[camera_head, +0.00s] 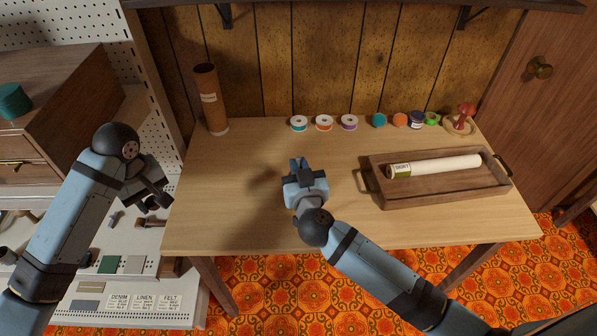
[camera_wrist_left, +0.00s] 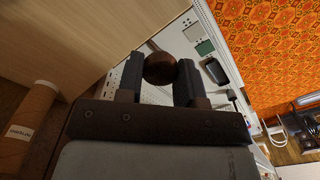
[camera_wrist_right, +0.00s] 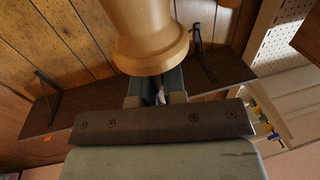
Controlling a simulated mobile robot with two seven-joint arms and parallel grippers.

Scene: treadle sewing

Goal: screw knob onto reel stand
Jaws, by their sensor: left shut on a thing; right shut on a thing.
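My left gripper (camera_head: 153,200) is beyond the table's left edge, with its fingers pointing down. In the left wrist view it is shut on a round dark-brown knob (camera_wrist_left: 159,68), held between the fingertips. My right gripper (camera_head: 299,166) is over the middle of the table, pointing away towards the wall. In the right wrist view a pale turned-wood piece with a flared rim (camera_wrist_right: 151,35), apparently the reel stand, is at the fingertips. The gripper is shut on it; its rim hides the grip. The knob and the wooden piece are far apart.
A brown tube (camera_head: 209,100) stands at the table's back left. Several spools (camera_head: 324,123) line the back. A wooden tray (camera_head: 447,196) with a white roll (camera_head: 434,166) is on the right, near a red item on a round base (camera_head: 464,118). The table's left part is clear.

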